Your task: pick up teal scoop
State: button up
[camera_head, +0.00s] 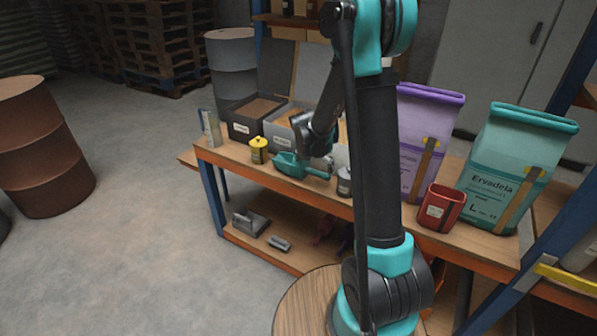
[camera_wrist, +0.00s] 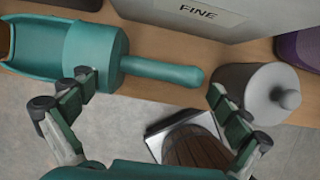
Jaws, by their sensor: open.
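The teal scoop (camera_head: 293,165) lies on the wooden bench top, near its front edge. In the wrist view the scoop (camera_wrist: 88,50) has its open bowl at the left and its handle pointing right. My gripper (camera_wrist: 155,95) is open, with one finger over the lower part of the scoop's body and the other near a grey lidded container. The handle lies ahead of the gap between the fingers.
The grey lidded container (camera_wrist: 258,92) stands close right of the handle. A bin labelled FINE (camera_wrist: 185,18) is behind.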

aim_at(317, 171)
jog(key=shift+x, duration=1.75)
jog(key=shift+c, duration=0.2)
jog(key=c, duration=1.1)
jog(key=shift+o, duration=0.2)
jog(key=shift+r, duration=0.15)
